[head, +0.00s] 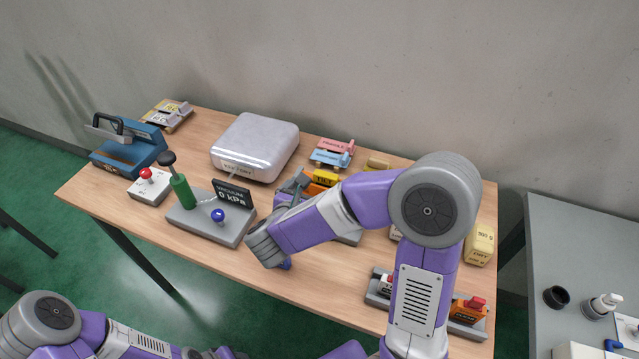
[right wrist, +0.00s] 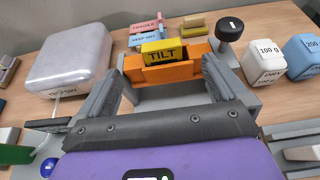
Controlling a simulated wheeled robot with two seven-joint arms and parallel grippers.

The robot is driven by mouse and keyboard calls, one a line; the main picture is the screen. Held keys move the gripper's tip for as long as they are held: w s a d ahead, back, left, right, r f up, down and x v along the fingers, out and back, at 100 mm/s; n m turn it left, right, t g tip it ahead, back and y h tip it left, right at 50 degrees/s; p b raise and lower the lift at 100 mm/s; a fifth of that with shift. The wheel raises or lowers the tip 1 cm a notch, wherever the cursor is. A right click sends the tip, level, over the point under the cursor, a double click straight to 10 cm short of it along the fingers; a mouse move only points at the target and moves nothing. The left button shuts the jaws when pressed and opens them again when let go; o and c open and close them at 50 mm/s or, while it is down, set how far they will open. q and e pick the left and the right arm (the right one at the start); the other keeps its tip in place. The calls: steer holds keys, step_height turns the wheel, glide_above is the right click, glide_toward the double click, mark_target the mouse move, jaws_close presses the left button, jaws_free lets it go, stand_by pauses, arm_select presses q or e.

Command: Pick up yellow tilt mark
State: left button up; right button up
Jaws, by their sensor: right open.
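The yellow tilt mark (right wrist: 162,52), lettered TILT, stands in an orange holder (right wrist: 165,76) in the right wrist view. In the head view the yellow mark (head: 325,176) shows small near the table's middle, beyond my right arm. My right gripper (right wrist: 163,78) is open and empty. Its two grey fingers lie to the left and right of the orange holder, with the mark between and slightly beyond their tips. I cannot tell whether the fingers touch the holder. In the head view my right arm partly covers the holder and its base. My left arm shows at the bottom left, its gripper out of frame.
Pink and blue marks (head: 332,152) lie behind the yellow one. A silver case (head: 255,147) stands to the left. A vacuum pump board (head: 210,222) sits nearer. Labelled weights (right wrist: 265,62) and a black-knobbed lever (right wrist: 231,28) are to the right. The table's front centre is fairly clear.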

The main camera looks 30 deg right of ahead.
mark_target(325, 176)
steer(key=x, duration=0.7)
steer(key=shift+w+d+f, duration=0.1)
steer(key=shift+d+f, duration=0.15)
steer(key=shift+d, duration=0.05)
steer(key=shift+w+d+f, duration=0.15)
steer(key=shift+w+d, duration=0.15)
arm_select(q)
steer(key=shift+w+f, duration=0.15)
steer(key=shift+w, duration=0.3)
arm_select(e)
steer(key=c, duration=1.2)
